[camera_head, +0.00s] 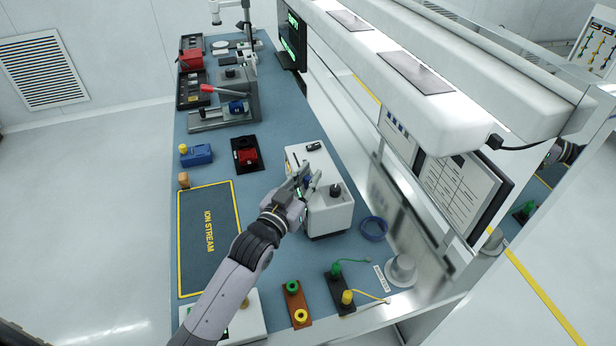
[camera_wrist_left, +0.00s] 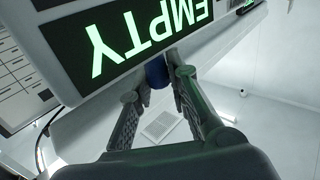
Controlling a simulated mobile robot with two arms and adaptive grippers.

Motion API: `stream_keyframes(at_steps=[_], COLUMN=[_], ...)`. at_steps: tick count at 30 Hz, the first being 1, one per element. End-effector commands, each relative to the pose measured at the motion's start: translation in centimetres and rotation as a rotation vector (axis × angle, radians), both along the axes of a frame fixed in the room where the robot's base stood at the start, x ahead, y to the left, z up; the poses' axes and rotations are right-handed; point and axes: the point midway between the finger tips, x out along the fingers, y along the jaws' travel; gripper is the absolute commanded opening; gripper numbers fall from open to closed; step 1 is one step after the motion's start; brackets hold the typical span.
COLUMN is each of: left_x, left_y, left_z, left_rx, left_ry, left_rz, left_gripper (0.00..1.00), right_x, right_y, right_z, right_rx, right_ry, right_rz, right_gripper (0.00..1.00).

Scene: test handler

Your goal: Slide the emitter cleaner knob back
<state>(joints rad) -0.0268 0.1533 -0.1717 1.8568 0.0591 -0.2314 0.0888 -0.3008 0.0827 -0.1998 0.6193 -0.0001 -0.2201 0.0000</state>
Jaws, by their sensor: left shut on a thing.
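The white ionizer box (camera_head: 330,213) stands on the blue bench mat, with a black dial on top and a dark slot at its far end. My left gripper (camera_head: 308,184) reaches over the box from the left and covers part of its front. In the left wrist view, the blue knob (camera_wrist_left: 156,73) sits between the fingertips (camera_wrist_left: 160,76), just under a dark panel (camera_wrist_left: 130,38) with green "EMPTY" letters. The left gripper is shut on this blue knob. In the head view the gripper mostly hides the knob. My right gripper is out of view.
A yellow-edged "ION STREAM" mat (camera_head: 208,235) lies left of the box. A blue ring (camera_head: 373,228) and terminal blocks (camera_head: 340,290) lie to the right and front. A black tray with a red part (camera_head: 247,155) sits behind. A white lamp housing (camera_head: 400,70) overhangs the right.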

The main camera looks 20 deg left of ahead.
Motion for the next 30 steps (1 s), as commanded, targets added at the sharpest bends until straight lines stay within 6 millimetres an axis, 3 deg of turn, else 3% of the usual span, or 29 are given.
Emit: stream_keyframes(at_steps=[3,21,26,30], left_x=[0.0,0.2,2.3,5.4], left_y=[0.0,0.1,1.5,3.6], left_z=[0.0,0.0,-0.1,-0.2], left_rx=[0.0,0.001,0.005,0.005], left_ry=[0.0,0.0,-0.003,-0.004], left_rz=[0.0,0.0,-0.001,0.0], left_gripper=[0.0,0.0,0.0,0.0], right_x=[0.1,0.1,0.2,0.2], right_y=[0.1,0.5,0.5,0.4], right_z=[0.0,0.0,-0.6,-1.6], right_rx=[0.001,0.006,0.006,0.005], right_ry=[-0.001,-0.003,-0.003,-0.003], right_rz=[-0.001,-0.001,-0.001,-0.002], right_gripper=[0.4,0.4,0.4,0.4])
